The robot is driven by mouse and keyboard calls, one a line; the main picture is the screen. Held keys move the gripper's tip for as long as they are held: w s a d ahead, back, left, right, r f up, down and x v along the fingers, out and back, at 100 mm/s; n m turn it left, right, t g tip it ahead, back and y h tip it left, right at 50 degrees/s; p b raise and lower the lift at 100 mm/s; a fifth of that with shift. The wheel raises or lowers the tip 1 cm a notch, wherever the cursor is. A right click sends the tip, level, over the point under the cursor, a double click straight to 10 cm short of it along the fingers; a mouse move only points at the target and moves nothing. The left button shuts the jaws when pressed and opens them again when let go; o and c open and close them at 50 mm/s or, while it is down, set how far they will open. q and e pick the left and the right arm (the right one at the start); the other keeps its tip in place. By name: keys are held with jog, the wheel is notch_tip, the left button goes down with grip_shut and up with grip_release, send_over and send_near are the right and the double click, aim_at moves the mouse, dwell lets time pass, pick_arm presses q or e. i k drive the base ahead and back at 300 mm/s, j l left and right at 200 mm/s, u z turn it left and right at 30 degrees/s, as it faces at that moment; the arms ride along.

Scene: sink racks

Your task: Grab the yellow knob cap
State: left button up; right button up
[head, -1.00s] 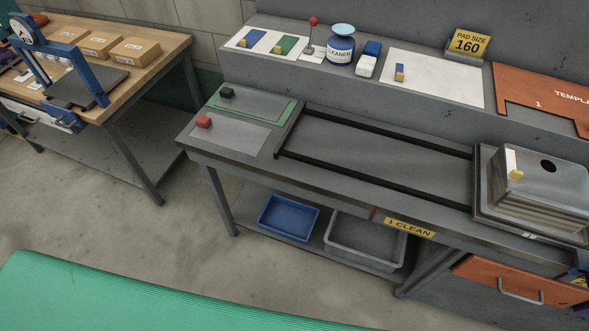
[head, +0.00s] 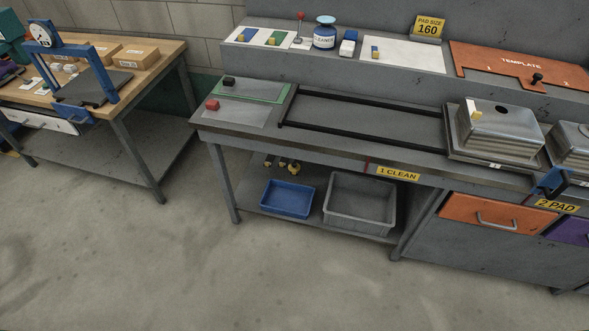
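Several small yellow and dark pieces (head: 282,163) show beneath the bench top, above the blue bin; they look like knobs, but are too small to tell their caps apart. Other small yellow parts are a yellow block (head: 246,36) on the blue card, another yellow piece (head: 273,41) on the green card, and a yellow-white piece (head: 476,113) on the upturned steel sink. I cannot tell for sure which one is the knob cap. Neither of my grippers is in view.
A blue bin (head: 287,198) and a grey bin (head: 357,181) stand on the lower shelf. An orange drawer (head: 462,212) is at right. A wooden table (head: 160,62) stands at left. The floor in front is clear.

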aim_at(294, 167)
jog(key=i+j+z, duration=0.15)
jog(key=z, duration=0.8)
jog(key=i+j+z, duration=0.25)
jog(key=j+z, duration=0.15)
jog(key=j, duration=0.55)
jog(key=j+z, duration=0.35)
jog(key=j, duration=0.65)
jog(key=j+z, duration=0.4)
jog(key=j, duration=0.65)
